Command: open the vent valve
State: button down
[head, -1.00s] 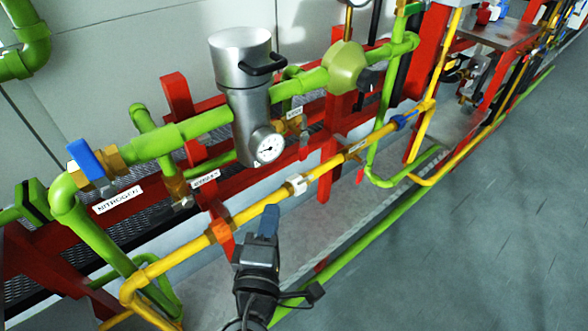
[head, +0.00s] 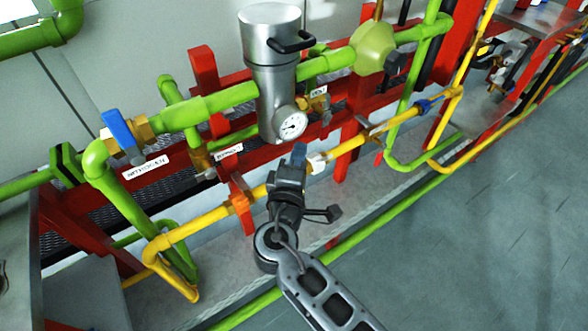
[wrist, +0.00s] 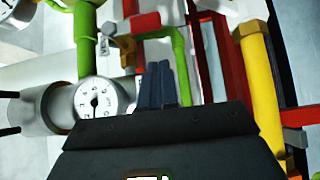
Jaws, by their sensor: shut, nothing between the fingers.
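A small brass valve (head: 322,104) sits behind the green pipe, right of the silver canister, with a small white label (head: 318,91) too blurred to read surely. In the wrist view a brass valve (wrist: 126,48) shows at upper left, beside a label (wrist: 104,45) that seems to start with V. My gripper (head: 299,153) is in front of the yellow pipe, below the gauge, its blue-grey fingers pointing up. In the wrist view its fingertips (wrist: 160,68) are together and empty, below and right of the brass valve, apart from it. The valve's handle is not clear.
The silver canister (head: 270,55) with a gauge (head: 291,124) stands left of the valve. The yellow pipe (head: 345,147) and red frame (head: 350,150) are close to my gripper. A blue-handled valve (head: 119,130) labelled NITROGEN is at left. The grey floor at right is open.

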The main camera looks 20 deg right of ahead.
aim_at(326, 126)
jog(key=shift+w+d+p, duration=0.2)
jog(key=shift+d, duration=0.75)
jog(key=shift+w+d+p, duration=0.2)
jog(key=shift+d, duration=0.7)
